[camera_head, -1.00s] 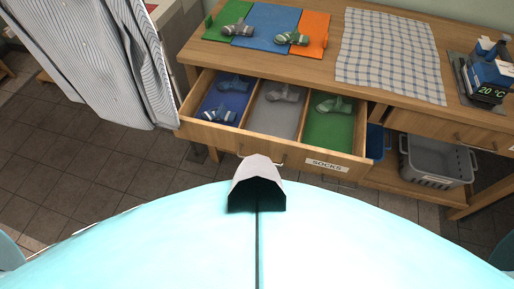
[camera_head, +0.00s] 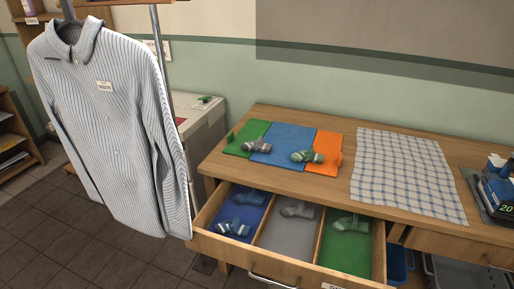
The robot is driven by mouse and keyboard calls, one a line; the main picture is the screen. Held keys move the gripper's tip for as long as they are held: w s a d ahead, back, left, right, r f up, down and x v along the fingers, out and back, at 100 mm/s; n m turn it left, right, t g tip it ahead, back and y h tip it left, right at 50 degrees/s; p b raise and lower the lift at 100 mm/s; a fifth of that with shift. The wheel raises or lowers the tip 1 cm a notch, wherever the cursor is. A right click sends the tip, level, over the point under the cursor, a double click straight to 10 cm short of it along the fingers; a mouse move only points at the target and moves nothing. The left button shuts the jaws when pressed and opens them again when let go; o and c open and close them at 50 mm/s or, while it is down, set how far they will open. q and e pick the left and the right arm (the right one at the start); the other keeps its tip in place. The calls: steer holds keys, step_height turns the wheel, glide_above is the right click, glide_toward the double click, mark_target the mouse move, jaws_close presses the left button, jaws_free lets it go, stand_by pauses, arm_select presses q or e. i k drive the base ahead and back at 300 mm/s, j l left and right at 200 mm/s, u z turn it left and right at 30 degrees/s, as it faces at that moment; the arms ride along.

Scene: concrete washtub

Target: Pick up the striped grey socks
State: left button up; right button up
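A striped grey pair of socks (camera_head: 257,148) lies on the tabletop across the border of the green mat (camera_head: 240,139) and the blue mat (camera_head: 285,141). A green-and-white striped pair (camera_head: 305,156) lies at the border of the blue mat and the orange mat (camera_head: 327,148). The open drawer (camera_head: 272,264) below has three compartments. The blue one holds a plain blue pair (camera_head: 248,197) and a striped blue pair (camera_head: 233,228), the grey one a plain grey pair (camera_head: 297,208), the green one a plain green pair (camera_head: 350,223). Neither gripper is in view.
The drawer juts out in front of the table (camera_head: 390,140). A checked cloth (camera_head: 405,175) lies right of the mats, with a dark device (camera_head: 495,195) at the far right. A striped shirt (camera_head: 110,120) hangs at the left. Open tiled floor (camera_head: 60,240) is at the lower left.

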mark_target(259, 146)
steer(key=i+z, duration=0.3)
steer(key=i+j+z, duration=0.25)
steer(key=i, duration=0.25)
steer(key=l+z, duration=0.15)
steer(key=i+j, duration=0.1)
steer(key=u, duration=0.05)
